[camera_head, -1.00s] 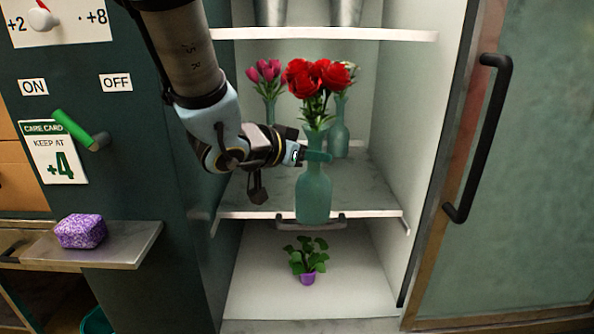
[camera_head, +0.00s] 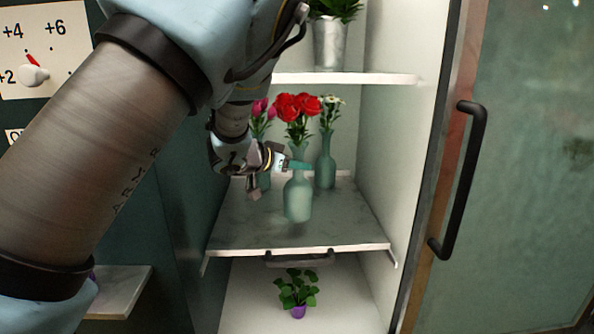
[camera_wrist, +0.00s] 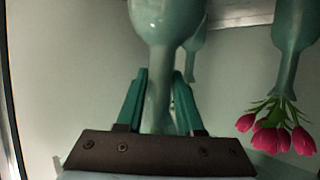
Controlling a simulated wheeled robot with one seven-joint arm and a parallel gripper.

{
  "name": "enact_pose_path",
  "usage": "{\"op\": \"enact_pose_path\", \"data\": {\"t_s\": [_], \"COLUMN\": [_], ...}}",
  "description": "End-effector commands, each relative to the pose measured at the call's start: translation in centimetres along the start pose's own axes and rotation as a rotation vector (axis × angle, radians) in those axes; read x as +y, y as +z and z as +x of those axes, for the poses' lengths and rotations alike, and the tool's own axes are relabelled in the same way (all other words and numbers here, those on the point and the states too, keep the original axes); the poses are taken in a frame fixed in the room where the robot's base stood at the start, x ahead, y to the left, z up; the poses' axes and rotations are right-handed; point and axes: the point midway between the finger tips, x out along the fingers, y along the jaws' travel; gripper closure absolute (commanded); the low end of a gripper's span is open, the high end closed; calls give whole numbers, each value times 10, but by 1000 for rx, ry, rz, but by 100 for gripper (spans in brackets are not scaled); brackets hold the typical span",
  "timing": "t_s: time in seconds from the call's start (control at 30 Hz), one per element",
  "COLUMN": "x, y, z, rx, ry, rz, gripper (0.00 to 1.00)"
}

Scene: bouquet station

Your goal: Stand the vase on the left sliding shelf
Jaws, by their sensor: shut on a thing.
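A blue-green glass vase (camera_head: 298,201) with red roses is upright in my gripper (camera_head: 296,165). In the wrist view, the two green fingers of my gripper (camera_wrist: 160,103) are shut around the narrow neck of the vase (camera_wrist: 166,22), which appears upside down there. The vase is over the middle of the sliding shelf (camera_head: 338,232), which has a handle at its front edge. A dark patch like a shadow shows below the vase, and its base looks a little above the shelf. The roses' lower stems are partly hidden.
Behind stand a vase with pink tulips (camera_wrist: 294,45), left in the head view and partly hidden by my arm, and a vase with pale flowers (camera_head: 325,165). A potted plant (camera_head: 298,292) is below. The upper shelf (camera_head: 350,78) is above; the cabinet door (camera_head: 520,190) is at right.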

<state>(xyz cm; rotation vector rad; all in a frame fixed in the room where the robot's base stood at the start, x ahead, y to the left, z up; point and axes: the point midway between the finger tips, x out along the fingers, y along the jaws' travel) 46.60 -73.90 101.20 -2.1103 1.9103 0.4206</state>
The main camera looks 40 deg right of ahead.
Motion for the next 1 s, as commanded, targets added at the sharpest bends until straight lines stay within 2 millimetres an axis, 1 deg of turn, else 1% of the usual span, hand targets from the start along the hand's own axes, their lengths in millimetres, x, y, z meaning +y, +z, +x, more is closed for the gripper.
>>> {"op": "enact_pose_path", "data": {"t_s": [0.03,0.23,0.4,0.5,0.63,0.97,1.0], "x": [-4,-12,-11,-11,-11,-11,-11], "y": [-4,-7,13,21,26,28,29], "z": [2,11,19,22,24,25,25], "rx": [4,3,0,1,3,5,1], "ry": [0,0,0,1,1,0,1], "rz": [1,1,1,0,1,-1,-1], "gripper": [100,100,100,100,100,100,60]}}
